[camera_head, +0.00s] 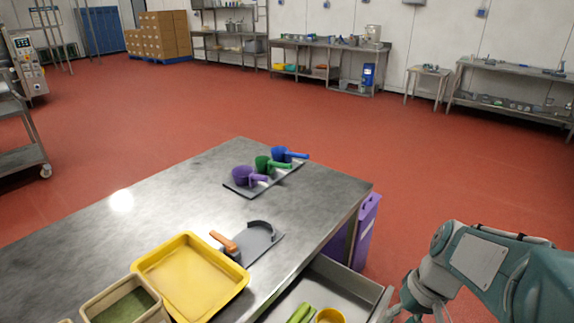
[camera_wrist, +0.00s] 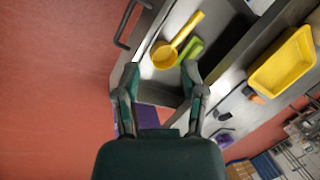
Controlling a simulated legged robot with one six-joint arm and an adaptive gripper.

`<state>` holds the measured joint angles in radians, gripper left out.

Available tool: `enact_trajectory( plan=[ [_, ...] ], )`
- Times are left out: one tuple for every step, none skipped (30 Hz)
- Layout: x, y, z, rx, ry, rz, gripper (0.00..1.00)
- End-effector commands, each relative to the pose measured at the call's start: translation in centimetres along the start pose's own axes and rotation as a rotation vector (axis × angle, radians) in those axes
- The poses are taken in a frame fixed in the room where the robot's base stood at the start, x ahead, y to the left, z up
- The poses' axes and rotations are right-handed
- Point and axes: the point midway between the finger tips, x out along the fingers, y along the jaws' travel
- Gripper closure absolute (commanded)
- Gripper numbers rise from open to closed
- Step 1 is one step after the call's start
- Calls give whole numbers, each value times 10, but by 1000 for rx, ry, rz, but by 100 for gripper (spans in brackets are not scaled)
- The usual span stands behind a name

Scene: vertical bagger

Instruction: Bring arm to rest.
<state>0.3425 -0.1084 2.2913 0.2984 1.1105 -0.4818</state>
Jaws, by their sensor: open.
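My arm (camera_head: 500,265) is at the lower right of the head view, beside the steel table and its open drawer. In the wrist view my gripper (camera_wrist: 160,70) is open, its two fingers spread apart with nothing between them. Beyond the fingertips lies the open drawer, with a yellow scoop (camera_wrist: 165,55) and a green item (camera_wrist: 190,48) in it. The drawer (camera_head: 362,290) also shows at the bottom of the head view, partly cut off, with the yellow scoop (camera_head: 330,316) and green item (camera_head: 300,313).
The steel table (camera_head: 110,222) bears a yellow tray (camera_head: 190,280), a beige bin (camera_head: 90,312), a grey tool with an orange handle (camera_head: 224,241), and purple (camera_head: 243,175), green (camera_head: 263,163) and blue (camera_head: 279,153) scoops. A purple bin (camera_head: 366,235) stands at its right. Red floor (camera_head: 440,160) beyond is clear.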

Motion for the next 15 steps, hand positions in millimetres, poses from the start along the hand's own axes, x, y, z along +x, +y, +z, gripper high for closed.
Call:
enact_trajectory(
  plan=[
    [-8,-10,5,-17,35,40,46],
    [-12,-14,8,-21,55,61,46],
    [-17,-19,11,-27,82,90,46],
    [-20,-24,14,-32,104,109,46],
    [-24,-27,17,-36,126,129,46],
    [-28,-32,21,-42,158,152,46],
    [-32,-36,24,-46,182,170,46],
    [-35,-40,27,-49,207,185,46],
    [-40,-45,31,-56,243,205,46],
    [-43,-48,35,-60,270,218,46],
    [-46,-51,38,-65,296,230,46],
    [-51,-56,42,-70,334,244,46],
    [-53,-58,45,-73,361,254,46],
    [-56,-61,48,-76,387,261,46],
    [-59,-64,52,-80,421,270,46]
  ],
)
